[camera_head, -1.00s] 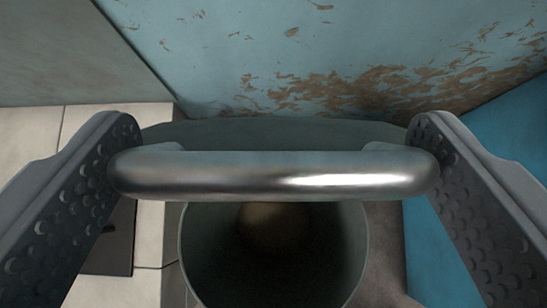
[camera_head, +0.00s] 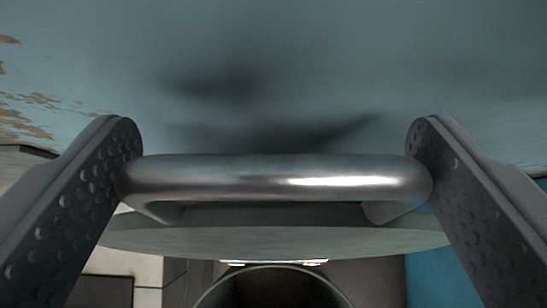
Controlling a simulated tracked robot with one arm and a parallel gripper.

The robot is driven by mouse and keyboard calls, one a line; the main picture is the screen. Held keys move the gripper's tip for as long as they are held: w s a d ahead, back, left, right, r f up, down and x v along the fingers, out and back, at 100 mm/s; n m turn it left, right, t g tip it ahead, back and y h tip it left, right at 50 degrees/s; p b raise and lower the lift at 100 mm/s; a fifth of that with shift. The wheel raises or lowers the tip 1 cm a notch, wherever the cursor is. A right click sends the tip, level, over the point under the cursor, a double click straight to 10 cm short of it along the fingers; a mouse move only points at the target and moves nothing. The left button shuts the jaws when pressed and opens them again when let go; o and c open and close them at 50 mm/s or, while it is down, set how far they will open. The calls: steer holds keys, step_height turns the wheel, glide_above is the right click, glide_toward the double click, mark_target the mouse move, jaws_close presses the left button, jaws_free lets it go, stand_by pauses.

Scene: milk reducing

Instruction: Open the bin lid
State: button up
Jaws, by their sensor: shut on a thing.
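A shiny metal handle (camera_head: 273,178) runs across the middle of the head camera view. It is fixed to the round grey-green bin lid (camera_head: 275,240), seen nearly edge-on below it. My gripper (camera_head: 274,165) is shut on the handle, one studded finger at each end of it. The bin (camera_head: 275,285) shows below the lid at the bottom of the view. Its round rim and dark inside are visible, so the lid stands raised off the opening. The lower part of the bin is out of view.
A blue-green wall (camera_head: 300,60) with peeling paint fills the upper view close behind the handle, with dark shadows on it. A bright blue surface (camera_head: 440,275) is at the lower right. Pale tiles (camera_head: 148,270) and a dark panel lie at the lower left.

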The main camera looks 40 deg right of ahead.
steer(key=shift+w+a+r, duration=0.1)
steer(key=shift+w+a, duration=0.1)
steer(key=shift+a, duration=0.15)
steer(key=o, duration=1.3)
steer(key=shift+c, duration=0.2)
steer(key=shift+s+d, duration=0.15)
steer(key=shift+d, duration=0.1)
steer(key=shift+v, duration=0.8)
steer(key=b+v, duration=0.2)
steer(key=v, duration=1)
